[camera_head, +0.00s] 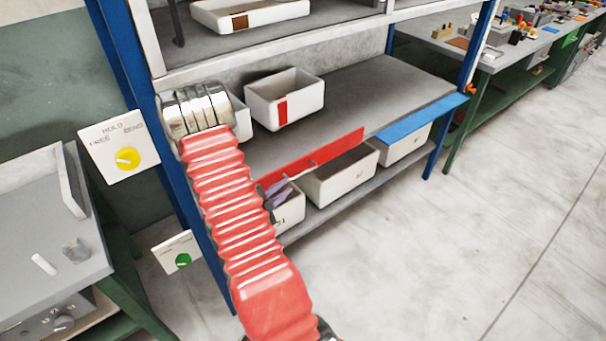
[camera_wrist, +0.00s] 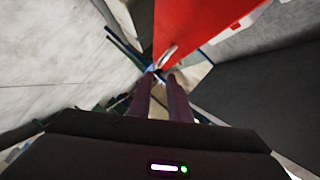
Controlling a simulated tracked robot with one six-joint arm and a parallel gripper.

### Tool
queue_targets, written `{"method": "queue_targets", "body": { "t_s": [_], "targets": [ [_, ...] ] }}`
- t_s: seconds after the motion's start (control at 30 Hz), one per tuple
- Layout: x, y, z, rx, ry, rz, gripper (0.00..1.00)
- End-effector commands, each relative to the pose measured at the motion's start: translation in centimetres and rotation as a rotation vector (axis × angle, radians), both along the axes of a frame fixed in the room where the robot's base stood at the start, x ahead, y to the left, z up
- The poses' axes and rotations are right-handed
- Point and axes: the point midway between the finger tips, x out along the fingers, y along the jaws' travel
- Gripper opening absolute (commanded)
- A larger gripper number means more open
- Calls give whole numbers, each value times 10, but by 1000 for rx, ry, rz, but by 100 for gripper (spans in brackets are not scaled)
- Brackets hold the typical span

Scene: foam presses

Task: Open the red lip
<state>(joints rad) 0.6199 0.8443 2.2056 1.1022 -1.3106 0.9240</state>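The red lip (camera_head: 335,148) is a long red strip along the front edge of the lower shelf, above white bins. It fills the upper middle of the wrist view (camera_wrist: 195,22). A small metal handle (camera_wrist: 167,55) shows at its edge. My gripper (camera_head: 284,188) is at the left end of the lip, in front of the shelf. In the wrist view its two dark purple fingers (camera_wrist: 161,78) stand apart with a narrow gap, their tips just short of the handle. Nothing shows between them. My red ribbed arm sleeve hides part of the shelf's left side.
A blue lip (camera_head: 418,118) continues to the right. White bins (camera_head: 342,178) stand beneath on the bottom shelf. A white bin with a red mark (camera_head: 300,105) sits above. A panel with a yellow knob (camera_head: 127,158) and a green knob (camera_head: 183,260) are left. Floor at right is clear.

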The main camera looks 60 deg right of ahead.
Motion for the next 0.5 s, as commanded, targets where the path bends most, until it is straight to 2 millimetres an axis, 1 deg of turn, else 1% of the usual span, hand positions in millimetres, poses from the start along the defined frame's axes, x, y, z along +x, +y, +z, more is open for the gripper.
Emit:
{"method": "queue_targets", "body": {
  "t_s": [0.5],
  "targets": [
    [-12, -73, -16, -1, 1, -3, 17]
  ]
}}
